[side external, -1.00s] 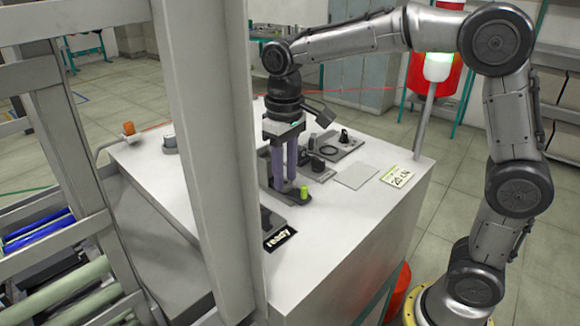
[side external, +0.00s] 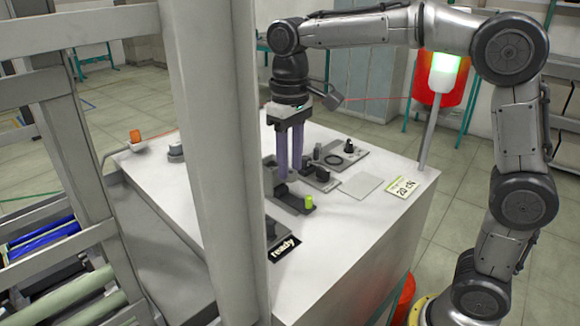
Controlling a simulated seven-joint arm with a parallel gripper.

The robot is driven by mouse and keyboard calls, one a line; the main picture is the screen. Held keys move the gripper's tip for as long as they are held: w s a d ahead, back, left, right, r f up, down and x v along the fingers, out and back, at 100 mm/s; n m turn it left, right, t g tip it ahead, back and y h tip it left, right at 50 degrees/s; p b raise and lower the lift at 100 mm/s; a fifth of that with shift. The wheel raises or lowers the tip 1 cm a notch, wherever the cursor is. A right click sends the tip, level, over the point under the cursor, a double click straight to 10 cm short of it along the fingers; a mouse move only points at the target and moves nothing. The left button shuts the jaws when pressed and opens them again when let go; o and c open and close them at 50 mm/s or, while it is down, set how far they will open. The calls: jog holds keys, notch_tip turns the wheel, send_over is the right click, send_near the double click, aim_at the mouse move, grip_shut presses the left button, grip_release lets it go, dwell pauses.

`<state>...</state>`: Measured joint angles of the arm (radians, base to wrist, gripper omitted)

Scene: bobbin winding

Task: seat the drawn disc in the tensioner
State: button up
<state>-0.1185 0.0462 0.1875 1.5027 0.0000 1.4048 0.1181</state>
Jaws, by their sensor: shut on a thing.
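My gripper (side external: 290,172) points straight down over the white bench, its two long purple fingers close together. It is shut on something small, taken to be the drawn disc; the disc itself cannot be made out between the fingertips. A dark fixture with a yellow-green knob (side external: 309,202) stands just below and in front of the fingertips; it may be the tensioner, but I cannot tell for sure. The fingertips appear above its back end, and whether they touch it is unclear.
Behind the fingers is a grey plate with a dark ring (side external: 334,159) and small black posts. A blank pale square (side external: 361,186) and a "20 cN" card (side external: 404,187) lie to the right. A "ready" sign (side external: 284,248) is at the front. A thick grey post (side external: 214,150) hides the bench's left part.

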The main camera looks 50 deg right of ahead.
jog(key=shift+r, duration=0.2)
jog(key=r, duration=0.4)
jog(key=d+r, duration=0.1)
jog(key=r, duration=0.1)
jog(key=shift+w+r, duration=0.1)
jog(key=shift+w, duration=0.05)
jog(key=w+d+m, duration=0.1)
jog(key=d+m, duration=0.5)
jog(key=d, duration=1.2)
jog(key=shift+a+f, duration=0.15)
jog(key=shift+f, duration=4.8)
jog(key=shift+f, duration=0.7)
